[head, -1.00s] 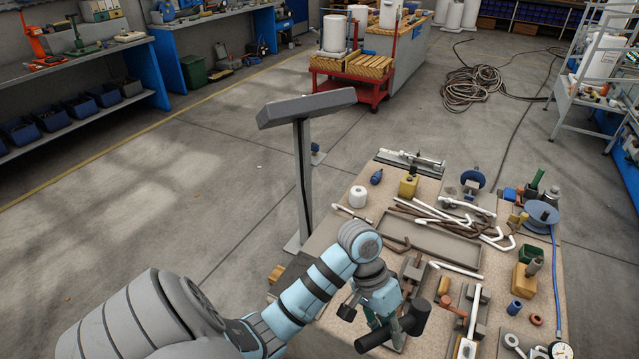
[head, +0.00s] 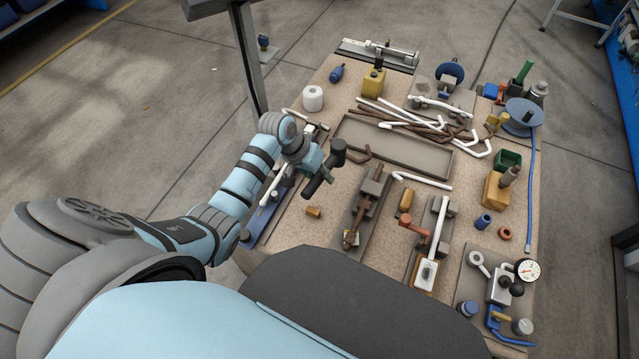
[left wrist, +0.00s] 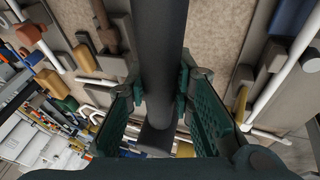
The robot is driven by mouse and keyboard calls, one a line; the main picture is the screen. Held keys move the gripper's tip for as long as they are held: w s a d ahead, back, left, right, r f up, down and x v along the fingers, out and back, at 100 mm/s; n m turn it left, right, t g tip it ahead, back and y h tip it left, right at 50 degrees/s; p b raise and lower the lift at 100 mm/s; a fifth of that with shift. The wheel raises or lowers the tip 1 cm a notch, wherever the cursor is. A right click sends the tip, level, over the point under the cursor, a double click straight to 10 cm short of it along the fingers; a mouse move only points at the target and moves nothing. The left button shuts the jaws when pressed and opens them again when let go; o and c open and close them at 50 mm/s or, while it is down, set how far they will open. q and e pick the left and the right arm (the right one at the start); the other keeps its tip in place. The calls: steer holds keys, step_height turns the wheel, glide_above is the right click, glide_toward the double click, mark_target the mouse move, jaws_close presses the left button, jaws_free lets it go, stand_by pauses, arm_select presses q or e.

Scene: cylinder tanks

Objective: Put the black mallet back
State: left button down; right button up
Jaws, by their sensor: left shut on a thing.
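My left gripper (head: 316,168) is shut on the black mallet (head: 318,183), which it holds above the left part of the workbench (head: 300,235). In the left wrist view, the mallet (left wrist: 160,50) runs as a thick dark cylinder between the two green fingers (left wrist: 155,100). A wider dark part of it shows near the bottom of that view. Part of the mallet is hidden by the gripper. My right gripper is not in view.
A shallow grey tray (head: 345,135) with pipes across its far edge lies beyond the gripper. Clamp fixtures (head: 365,205) and a pressure gauge (head: 527,270) stand to the right. A white roll (head: 313,98) and a yellow block (head: 373,82) stand farther back.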

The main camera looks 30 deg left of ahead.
arm_select(q)
glide_above(324, 195)
steer(key=a, duration=0.1)
step_height(324, 195, down, 4)
steer(key=f, duration=0.1)
steer(key=shift+t, duration=0.3)
steer(key=f+b, duration=0.2)
steer(key=s+f+b, duration=0.1)
steer(key=f+b, duration=0.1)
steer(key=f, duration=0.1)
steer(key=shift+f, duration=0.15)
steer(key=shift+a, duration=0.1)
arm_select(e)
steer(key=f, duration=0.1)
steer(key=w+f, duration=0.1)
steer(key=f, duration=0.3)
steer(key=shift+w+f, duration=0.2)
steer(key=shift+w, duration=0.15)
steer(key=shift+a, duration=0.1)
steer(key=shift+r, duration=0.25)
arm_select(q)
steer(key=shift+f, duration=0.35)
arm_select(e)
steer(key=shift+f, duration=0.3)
arm_select(q)
steer(key=shift+s+f+b, duration=0.2)
steer(key=shift+f+b, duration=0.05)
steer(key=shift+b, duration=0.15)
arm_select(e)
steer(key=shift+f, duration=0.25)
